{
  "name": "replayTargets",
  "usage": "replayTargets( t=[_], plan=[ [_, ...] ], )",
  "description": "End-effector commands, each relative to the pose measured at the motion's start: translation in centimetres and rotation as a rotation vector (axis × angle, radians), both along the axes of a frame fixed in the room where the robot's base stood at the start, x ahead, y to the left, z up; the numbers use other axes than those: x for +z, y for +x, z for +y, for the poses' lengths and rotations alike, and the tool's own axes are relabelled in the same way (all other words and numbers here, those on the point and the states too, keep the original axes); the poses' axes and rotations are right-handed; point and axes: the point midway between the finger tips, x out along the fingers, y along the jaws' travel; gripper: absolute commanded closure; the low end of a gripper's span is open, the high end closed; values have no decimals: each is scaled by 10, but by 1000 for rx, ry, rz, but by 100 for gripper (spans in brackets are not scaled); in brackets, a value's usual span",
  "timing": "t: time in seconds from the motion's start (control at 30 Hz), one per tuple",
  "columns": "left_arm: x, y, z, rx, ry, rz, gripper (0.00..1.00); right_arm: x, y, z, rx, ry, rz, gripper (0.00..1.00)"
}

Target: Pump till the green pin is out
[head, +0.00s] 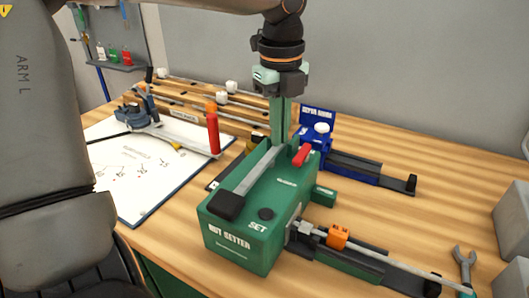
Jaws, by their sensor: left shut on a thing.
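The green setter box (250,225) stands on the table, with SET lettering on top. A grey bar (250,173) with a black block (228,206) at its front end lies along its top. A green upright lever (280,122) rises at the bar's far end. My left gripper (281,92) comes down from above and is shut at the lever's top. A black round spot (266,214) sits beside the SET lettering. I cannot make out a green pin. My right gripper is not in view.
A rod with an orange block (338,237) runs right from the box towards a wrench (465,265). A blue device (318,135) stands behind. A clipboard (150,170) and a red cylinder (213,133) are at left. Grey blocks (512,220) stand at the right edge.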

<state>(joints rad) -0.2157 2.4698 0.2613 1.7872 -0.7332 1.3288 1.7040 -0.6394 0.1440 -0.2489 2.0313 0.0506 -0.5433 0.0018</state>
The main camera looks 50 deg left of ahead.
Motion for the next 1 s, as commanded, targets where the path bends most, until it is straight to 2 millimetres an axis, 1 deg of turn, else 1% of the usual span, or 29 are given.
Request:
replayTargets(
  t=[0.03,0.07,0.23,0.5,0.57,1.0],
  plan=[
    [-18,-7,-1,3,-11,42,100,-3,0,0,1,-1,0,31],
    [-17,-7,-1,3,-12,43,100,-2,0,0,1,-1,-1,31],
    [-9,-6,-1,4,-13,42,100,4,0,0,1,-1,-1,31],
    [15,-7,-1,2,-10,42,100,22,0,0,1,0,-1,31],
    [11,-7,-1,2,-10,41,100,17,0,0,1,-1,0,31],
    [15,-5,-1,0,-5,33,100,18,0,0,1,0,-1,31]
  ],
)
